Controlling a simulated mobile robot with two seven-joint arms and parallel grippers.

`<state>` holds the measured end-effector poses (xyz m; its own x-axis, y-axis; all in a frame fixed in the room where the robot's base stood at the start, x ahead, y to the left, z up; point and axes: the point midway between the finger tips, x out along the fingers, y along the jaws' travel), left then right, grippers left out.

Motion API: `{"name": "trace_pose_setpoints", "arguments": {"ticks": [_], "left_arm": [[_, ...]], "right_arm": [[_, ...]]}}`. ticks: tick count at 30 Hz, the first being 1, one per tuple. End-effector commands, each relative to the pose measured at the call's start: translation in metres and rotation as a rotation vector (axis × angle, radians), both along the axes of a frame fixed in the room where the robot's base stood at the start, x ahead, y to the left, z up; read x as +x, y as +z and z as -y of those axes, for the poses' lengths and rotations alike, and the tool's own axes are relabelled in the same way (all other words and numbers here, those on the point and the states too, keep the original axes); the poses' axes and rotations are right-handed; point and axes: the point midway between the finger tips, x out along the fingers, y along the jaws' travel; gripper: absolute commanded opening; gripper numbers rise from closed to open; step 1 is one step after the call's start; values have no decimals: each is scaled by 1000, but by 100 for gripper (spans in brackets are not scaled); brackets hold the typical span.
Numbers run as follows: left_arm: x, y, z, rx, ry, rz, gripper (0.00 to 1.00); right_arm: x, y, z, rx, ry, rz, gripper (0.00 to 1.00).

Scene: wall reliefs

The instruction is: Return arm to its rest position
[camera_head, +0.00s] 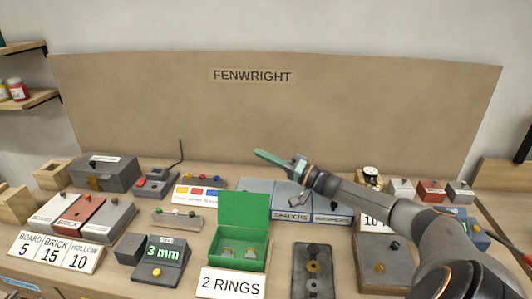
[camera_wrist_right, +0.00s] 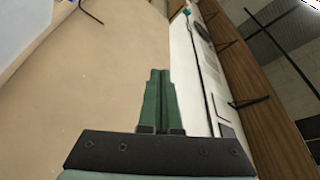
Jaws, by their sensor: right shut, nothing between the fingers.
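My right arm comes in from the lower right in the head view and reaches over the bench. My right gripper (camera_head: 272,157) is raised in front of the tan back panel, pointing left and slightly up. In the right wrist view its green fingers (camera_wrist_right: 160,98) are pressed together, with nothing between them. The gripper touches nothing that I can see. The arm hides part of the bench items below and behind it. My left gripper does not show in either view.
The tan back panel (camera_head: 130,110) reads FENWRIGHT. An open green box (camera_head: 228,242) stands behind a "2 RINGS" card (camera_head: 231,284). A "3 mm" display (camera_head: 164,254), a dark plate with rings (camera_head: 313,270) and grey boxes fill the bench. The space above the bench at left is clear.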

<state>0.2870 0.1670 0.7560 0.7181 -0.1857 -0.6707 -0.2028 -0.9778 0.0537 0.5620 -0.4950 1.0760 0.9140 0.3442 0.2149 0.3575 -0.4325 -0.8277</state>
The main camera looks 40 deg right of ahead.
Motion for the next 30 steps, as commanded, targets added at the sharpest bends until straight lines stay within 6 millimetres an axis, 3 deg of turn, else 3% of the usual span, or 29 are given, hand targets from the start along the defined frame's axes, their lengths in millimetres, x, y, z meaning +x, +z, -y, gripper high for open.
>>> {"name": "trace_pose_setpoints", "arguments": {"ticks": [1,12,30], "left_arm": [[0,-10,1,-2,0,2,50],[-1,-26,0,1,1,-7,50],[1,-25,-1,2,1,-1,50]], "right_arm": [[-12,-18,12,-7,-7,-15,0],[-60,-39,52,-5,-4,-9,0],[-66,-41,57,-3,-4,-7,0]]}}
